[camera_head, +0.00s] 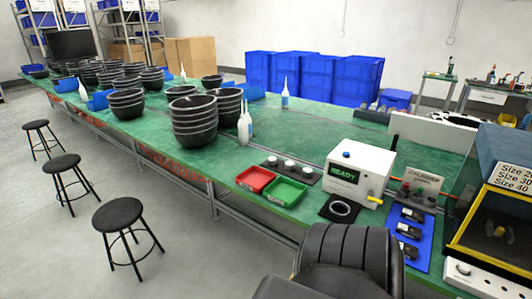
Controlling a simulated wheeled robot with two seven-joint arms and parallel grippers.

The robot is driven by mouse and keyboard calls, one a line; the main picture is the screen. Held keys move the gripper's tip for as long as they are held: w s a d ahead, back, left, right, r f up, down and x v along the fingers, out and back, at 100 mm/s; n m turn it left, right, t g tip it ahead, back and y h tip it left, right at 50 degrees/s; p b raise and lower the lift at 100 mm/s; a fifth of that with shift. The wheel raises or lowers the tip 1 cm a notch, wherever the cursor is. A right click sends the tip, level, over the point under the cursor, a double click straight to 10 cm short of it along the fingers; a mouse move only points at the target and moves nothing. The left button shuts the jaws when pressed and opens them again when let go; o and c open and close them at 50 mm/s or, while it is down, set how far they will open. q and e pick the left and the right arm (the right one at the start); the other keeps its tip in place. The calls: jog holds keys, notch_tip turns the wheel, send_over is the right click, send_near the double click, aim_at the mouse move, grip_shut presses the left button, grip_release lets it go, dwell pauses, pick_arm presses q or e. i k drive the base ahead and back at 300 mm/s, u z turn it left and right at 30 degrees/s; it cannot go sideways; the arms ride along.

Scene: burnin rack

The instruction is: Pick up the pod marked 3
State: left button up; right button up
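No number 3 is legible on any item, so I cannot tell which thing is the marked pod. Neither gripper shows in the head view. A dark ribbed shape at the bottom centre hides part of the bench's front edge.
A white box reading READY (358,172) stands behind a black pad with a ring (340,208). A red tray (255,179) and green tray (285,191) sit at the front edge. A yellow-edged case (490,210) is at right. Stacked black bowls (194,122) fill the left.

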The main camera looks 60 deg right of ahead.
aim_at(272, 161)
jog(key=i, duration=0.2)
jog(key=z, duration=2.35)
